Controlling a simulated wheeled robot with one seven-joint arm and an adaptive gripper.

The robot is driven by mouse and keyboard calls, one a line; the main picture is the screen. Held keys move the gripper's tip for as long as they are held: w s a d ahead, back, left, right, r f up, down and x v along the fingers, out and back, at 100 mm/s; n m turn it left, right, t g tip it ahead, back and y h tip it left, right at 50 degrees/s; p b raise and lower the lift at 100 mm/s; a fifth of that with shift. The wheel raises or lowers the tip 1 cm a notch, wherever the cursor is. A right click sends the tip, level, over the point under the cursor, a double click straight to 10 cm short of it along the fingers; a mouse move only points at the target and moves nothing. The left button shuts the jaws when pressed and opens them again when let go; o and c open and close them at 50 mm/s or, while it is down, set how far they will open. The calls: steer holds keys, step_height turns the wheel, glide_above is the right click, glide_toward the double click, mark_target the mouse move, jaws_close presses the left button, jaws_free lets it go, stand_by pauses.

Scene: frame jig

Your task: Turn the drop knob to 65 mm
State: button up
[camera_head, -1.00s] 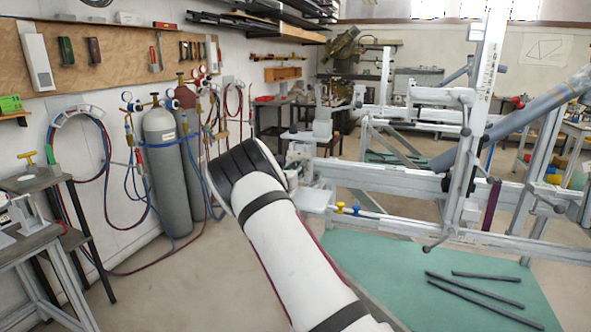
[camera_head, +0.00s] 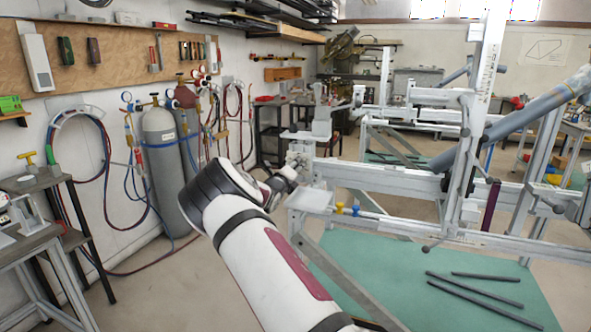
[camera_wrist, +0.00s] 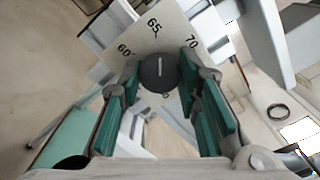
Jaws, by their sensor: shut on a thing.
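The drop knob (camera_wrist: 157,73) is a dark round knob with a white pointer line, in the upper middle of the wrist view. It sits on a pale dial plate (camera_wrist: 175,28) marked 60, 65 and 70. The pointer line points up the picture, close to the 65 mark. My gripper (camera_wrist: 160,82) has its green-padded fingers on either side of the knob, shut on it. In the head view my gripper (camera_head: 297,163) is at the left end of the frame jig (camera_head: 385,178); the knob is too small to tell there.
A pale plate (camera_head: 312,200) and small yellow and blue handles (camera_head: 347,209) are just below and right of my gripper. Gas cylinders (camera_head: 163,175) with hoses stand to the left. Dark bars (camera_head: 472,296) lie on the green mat (camera_head: 375,270).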

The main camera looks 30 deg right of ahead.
steer(key=shift+n, duration=0.6)
steer(key=shift+f, duration=0.1)
steer(key=o, duration=1.1)
steer(key=v, duration=1.2)
